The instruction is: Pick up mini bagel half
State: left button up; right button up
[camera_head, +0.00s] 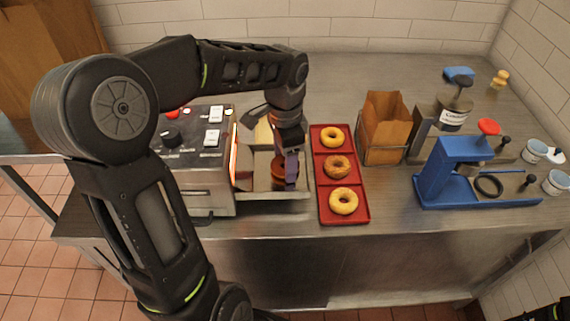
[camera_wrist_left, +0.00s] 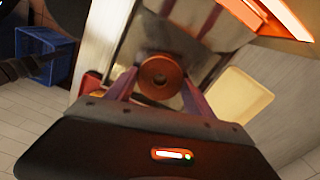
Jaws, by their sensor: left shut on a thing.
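A brown mini bagel half (camera_wrist_left: 160,77) sits between the two fingers of my left gripper (camera_wrist_left: 158,88) in the left wrist view. In the head view the left gripper (camera_head: 285,172) is low over the metal tray (camera_head: 262,192) at the toaster's (camera_head: 195,155) right side. The bagel half shows as a small brown piece (camera_head: 278,168) beside the fingers there. The left gripper is shut on it. Whether the bagel half touches the tray is hard to tell.
A red tray (camera_head: 342,213) with three bagels stands just right of the metal tray. Further right are a paper bag (camera_head: 384,125) in a holder and a blue slicer-like device (camera_head: 445,172). The toaster opening glows orange. The counter's front edge is close.

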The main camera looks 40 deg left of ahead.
pick_arm(q)
notch_tip(320, 180, up, 10)
jog(key=shift+b, duration=0.4)
dwell(0.6)
jog(key=w+d+f+n, duration=0.2)
jog(key=w+d+f, duration=0.1)
jog(key=d, duration=0.1)
jog(key=w+d+f+n, duration=0.2)
jog(key=w+d+f, duration=0.1)
jog(key=w+d, duration=0.1)
jog(key=w+d+f+n, duration=0.3)
jog(key=d, duration=0.1)
jog(key=shift+w+d+f, duration=0.1)
jog(key=shift+w+f, duration=0.05)
jog(key=shift+f, duration=0.25)
jog(key=shift+w+d+f, duration=0.1)
jog(key=shift+d, duration=0.1)
